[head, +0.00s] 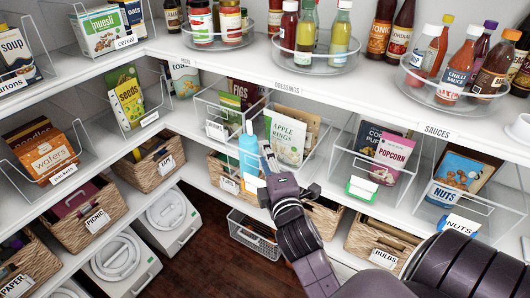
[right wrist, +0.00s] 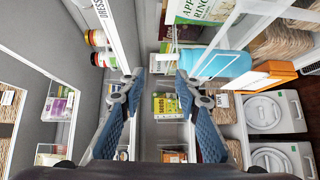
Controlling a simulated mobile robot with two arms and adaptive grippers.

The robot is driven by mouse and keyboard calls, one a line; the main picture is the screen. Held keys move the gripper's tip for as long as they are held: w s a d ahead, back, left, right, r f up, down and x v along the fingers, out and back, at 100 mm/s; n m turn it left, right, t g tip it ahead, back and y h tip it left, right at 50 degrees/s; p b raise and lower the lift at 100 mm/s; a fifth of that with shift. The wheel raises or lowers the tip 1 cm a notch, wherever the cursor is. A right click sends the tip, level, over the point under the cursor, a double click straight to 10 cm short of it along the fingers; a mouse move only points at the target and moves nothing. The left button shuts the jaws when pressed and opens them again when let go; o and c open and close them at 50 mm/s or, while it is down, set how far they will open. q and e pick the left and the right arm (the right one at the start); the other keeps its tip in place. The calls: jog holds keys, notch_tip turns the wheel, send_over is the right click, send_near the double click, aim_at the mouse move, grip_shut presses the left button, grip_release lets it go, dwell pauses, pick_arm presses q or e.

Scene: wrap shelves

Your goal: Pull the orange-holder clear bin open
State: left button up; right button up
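The clear bin (head: 318,150) with the Apple Rings packet (head: 287,137) sits on the middle shelf. Its front is partly hidden by my right gripper and a light-blue bottle (head: 251,158). In the right wrist view an orange holder (right wrist: 266,77) shows at the right, beside the light-blue bottle (right wrist: 222,64). My right gripper (head: 267,158) is in front of the bin in the head view. In the right wrist view its fingers (right wrist: 160,88) are spread with nothing held between them, and the orange holder lies outside them. My left gripper is out of view.
A bin with a green holder (head: 362,187) and one with a blue holder (head: 460,224) stand to the right. The upper shelf edge (head: 290,91) runs above the bins. Wicker baskets (head: 378,244) are below. A seeds bin (head: 140,105) is at the left.

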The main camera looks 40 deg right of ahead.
jog(key=shift+a, duration=0.1)
dwell(0.6)
jog(key=s+a+f+m+g+y, duration=0.1)
jog(key=a+f+g+y, duration=0.15)
jog(key=f, duration=0.85)
jog(key=s+a+f+m+g+y, duration=0.1)
jog(key=a+f, duration=0.3)
jog(key=f, duration=0.7)
jog(key=s+a+f+m+g+y, duration=0.1)
jog(key=a+f+g, duration=0.15)
jog(key=f, duration=0.85)
jog(key=s+a+f+m+g+y, duration=0.1)
jog(key=s+a+f+m+g, duration=0.1)
jog(key=s+f, duration=0.6)
jog(key=s+a+f+m+g+y, duration=0.15)
jog(key=s+f, duration=0.35)
jog(key=f, duration=0.5)
jog(key=s+f+m+g, duration=0.1)
jog(key=s+f, duration=0.3)
jog(key=s, duration=0.5)
jog(key=s+f+m+g, duration=0.2)
jog(key=s+f, duration=0.2)
jog(key=s, duration=0.5)
jog(key=s+f+m+g, duration=0.1)
jog(key=s+f, duration=0.4)
jog(key=s, duration=0.5)
jog(key=shift+d+g+h, duration=0.3)
jog(key=shift+d+g, duration=0.1)
jog(key=shift+g, duration=0.35)
